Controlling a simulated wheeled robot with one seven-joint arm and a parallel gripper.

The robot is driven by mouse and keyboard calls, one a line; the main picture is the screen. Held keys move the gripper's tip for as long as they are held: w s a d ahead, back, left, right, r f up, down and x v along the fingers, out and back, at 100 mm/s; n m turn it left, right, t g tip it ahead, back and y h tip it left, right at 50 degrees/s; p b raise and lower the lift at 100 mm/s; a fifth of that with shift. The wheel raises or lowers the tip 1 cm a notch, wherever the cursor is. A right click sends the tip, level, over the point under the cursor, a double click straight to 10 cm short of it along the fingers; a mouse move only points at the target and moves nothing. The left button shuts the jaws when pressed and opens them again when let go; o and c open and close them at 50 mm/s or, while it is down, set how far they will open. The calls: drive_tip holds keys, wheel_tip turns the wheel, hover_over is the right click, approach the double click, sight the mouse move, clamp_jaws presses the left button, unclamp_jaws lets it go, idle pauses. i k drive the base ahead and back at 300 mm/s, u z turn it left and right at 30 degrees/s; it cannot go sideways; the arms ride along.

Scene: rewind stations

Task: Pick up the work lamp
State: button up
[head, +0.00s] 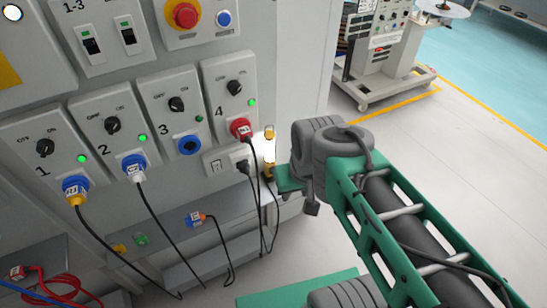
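The work lamp (268,150) is lit, a glowing white upright tube with yellow-brown ends. It is at the right end of the panel wall, beside the white wall socket. My gripper (285,181) is at the end of my green and grey arm, close to the lamp's right side and lower end. Its fingers are mostly hidden behind the wrist, so I cannot tell whether they are open, shut or touching the lamp.
Numbered switch panels (118,125) with blue and red plugs line the wall on the left. Several cables hang below, near a grey ledge (165,235). A white double socket (222,163) holds a black plug. A machine cart (385,90) stands at the back right, with clear floor before it.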

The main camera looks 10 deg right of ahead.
sight(269, 162)
drive_tip(key=u, duration=3.6)
drive_tip(key=k, duration=1.2)
drive_tip(key=z, duration=0.45)
